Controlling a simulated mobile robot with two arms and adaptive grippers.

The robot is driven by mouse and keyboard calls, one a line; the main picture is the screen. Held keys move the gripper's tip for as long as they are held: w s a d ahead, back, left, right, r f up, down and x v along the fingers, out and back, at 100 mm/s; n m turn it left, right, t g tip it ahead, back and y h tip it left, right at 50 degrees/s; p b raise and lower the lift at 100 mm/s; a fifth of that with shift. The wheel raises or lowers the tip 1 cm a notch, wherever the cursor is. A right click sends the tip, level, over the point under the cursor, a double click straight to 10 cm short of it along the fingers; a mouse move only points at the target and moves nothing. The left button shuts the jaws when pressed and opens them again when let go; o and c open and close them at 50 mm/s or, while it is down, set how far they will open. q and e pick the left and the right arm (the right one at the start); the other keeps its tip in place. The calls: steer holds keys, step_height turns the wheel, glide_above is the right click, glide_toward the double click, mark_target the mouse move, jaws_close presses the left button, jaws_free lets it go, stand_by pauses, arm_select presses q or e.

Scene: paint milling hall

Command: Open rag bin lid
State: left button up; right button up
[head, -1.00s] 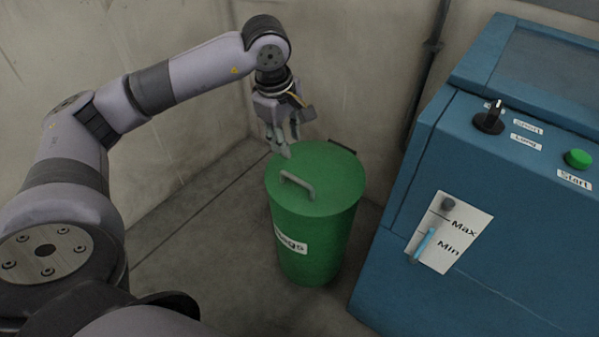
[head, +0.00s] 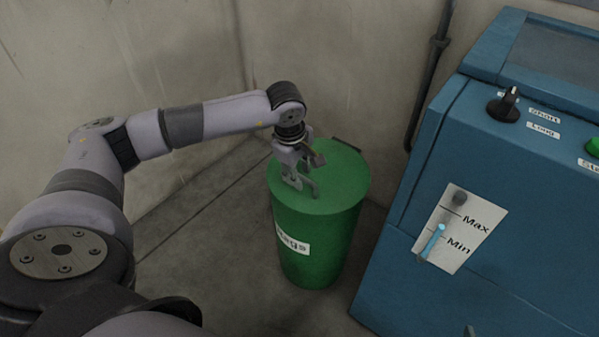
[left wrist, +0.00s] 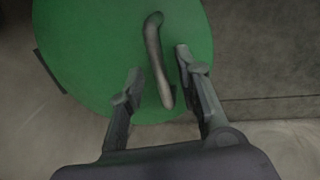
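The green rag bin (head: 318,245) stands on the floor in the corner, with a white label on its front. Its round green lid (head: 345,183) is closed. My left gripper (head: 301,190) is low over the lid at the bar handle, which it mostly hides in the head view. In the left wrist view, the grey handle (left wrist: 155,55) runs between the two fingers of my left gripper (left wrist: 160,72). The fingers are apart, with a gap on either side of the handle. My right gripper is not in view.
A blue machine (head: 480,200) stands close to the right of the bin, with a black knob (head: 504,106) and a Max/Min gauge (head: 460,228). Bare walls stand behind and left of the bin. The floor left of it is clear.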

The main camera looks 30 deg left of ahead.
arm_select(q)
steer(key=shift+c, duration=0.5)
jaws_close()
stand_by(0.3)
